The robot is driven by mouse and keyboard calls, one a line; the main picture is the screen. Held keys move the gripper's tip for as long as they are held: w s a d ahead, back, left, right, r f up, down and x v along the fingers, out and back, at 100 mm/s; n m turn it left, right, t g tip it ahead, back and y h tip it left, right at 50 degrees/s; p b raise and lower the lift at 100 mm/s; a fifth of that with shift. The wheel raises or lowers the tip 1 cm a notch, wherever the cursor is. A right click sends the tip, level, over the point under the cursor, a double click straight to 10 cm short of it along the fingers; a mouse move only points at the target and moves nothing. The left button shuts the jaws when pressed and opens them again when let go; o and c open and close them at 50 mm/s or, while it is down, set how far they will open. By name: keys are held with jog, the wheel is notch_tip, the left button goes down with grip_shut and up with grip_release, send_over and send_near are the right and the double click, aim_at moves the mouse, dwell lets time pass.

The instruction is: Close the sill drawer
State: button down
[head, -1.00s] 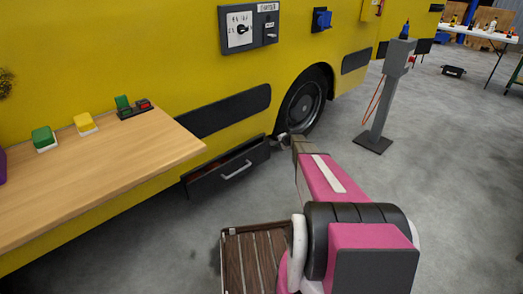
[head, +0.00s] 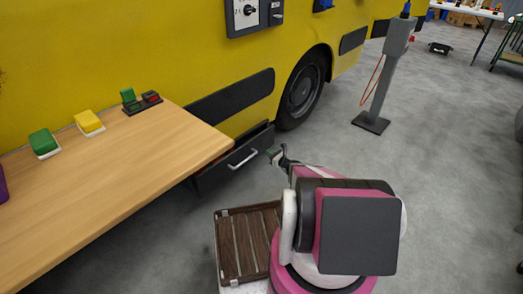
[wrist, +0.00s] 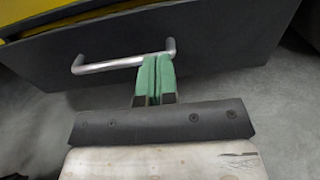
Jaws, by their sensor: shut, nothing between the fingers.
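The sill drawer (head: 262,143) is a dark grey box low on the yellow vehicle's side, pulled out from it. Its left part is hidden by the tabletop. A silver bar handle (head: 243,160) is on its front. In the wrist view the drawer front (wrist: 220,45) fills the upper part, with the handle (wrist: 110,65) across it. My gripper (head: 273,153) is just right of the handle in the head view. In the wrist view its green fingers (wrist: 155,80) are together and empty, their tips by the handle's right end. Contact cannot be told.
A wooden table (head: 110,185) with green and yellow buttons (head: 89,122) overhangs the drawer's left side. A wheel (head: 303,88) is behind, and a grey post (head: 385,80) stands to the right. The floor right of my arm is clear.

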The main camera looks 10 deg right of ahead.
aim_at(251, 142)
jog(key=x, duration=1.3)
